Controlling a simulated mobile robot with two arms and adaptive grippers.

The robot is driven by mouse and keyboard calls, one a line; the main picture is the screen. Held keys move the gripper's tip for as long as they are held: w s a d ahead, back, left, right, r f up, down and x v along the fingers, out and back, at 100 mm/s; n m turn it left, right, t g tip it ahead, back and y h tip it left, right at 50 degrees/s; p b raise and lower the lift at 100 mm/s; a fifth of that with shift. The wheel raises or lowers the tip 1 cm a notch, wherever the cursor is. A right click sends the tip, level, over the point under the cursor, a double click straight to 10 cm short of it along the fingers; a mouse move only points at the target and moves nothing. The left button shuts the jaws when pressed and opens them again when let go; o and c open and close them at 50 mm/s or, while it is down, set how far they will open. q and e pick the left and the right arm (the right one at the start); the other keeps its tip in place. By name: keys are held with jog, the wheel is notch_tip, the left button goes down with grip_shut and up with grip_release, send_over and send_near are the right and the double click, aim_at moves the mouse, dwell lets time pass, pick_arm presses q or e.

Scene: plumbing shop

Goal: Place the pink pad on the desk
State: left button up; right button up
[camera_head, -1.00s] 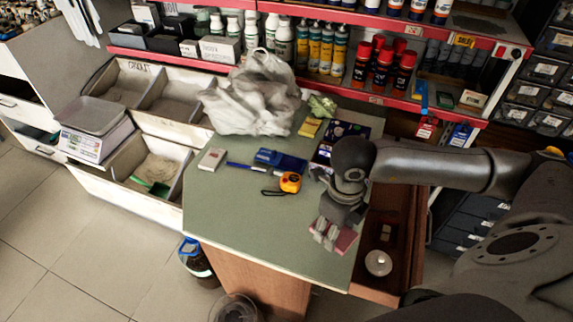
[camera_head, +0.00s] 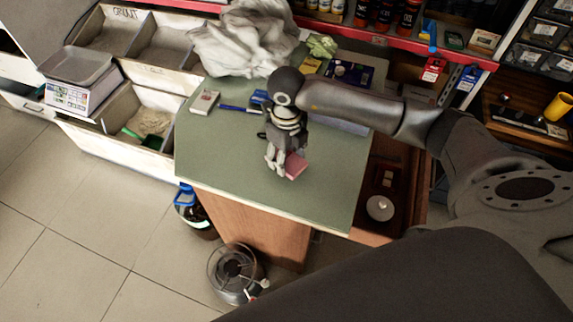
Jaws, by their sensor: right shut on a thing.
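The pink pad (camera_head: 295,166) is in the fingers of my right gripper (camera_head: 277,160), over the middle of the green desk top (camera_head: 225,165). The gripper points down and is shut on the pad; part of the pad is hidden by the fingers. I cannot tell whether the pad touches the desk or hangs just above it. My left gripper is not in view.
A white plastic bag (camera_head: 240,40) lies at the back of the desk. A small white box (camera_head: 204,102) and a blue pen (camera_head: 238,109) lie at its left. An open drawer (camera_head: 376,215) is at the right. The desk's front area is clear.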

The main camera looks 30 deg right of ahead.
aim_at(286, 164)
notch_tip(286, 164, down, 4)
jog(key=shift+w+r+b, duration=0.1)
jog(key=shift+r+b, duration=0.15)
jog(key=shift+b, duration=0.5)
jog(key=shift+r, duration=0.1)
jog(key=shift+f, duration=0.2)
jog(key=o, duration=1)
jog(key=shift+o, duration=0.2)
jog(key=shift+r, duration=0.1)
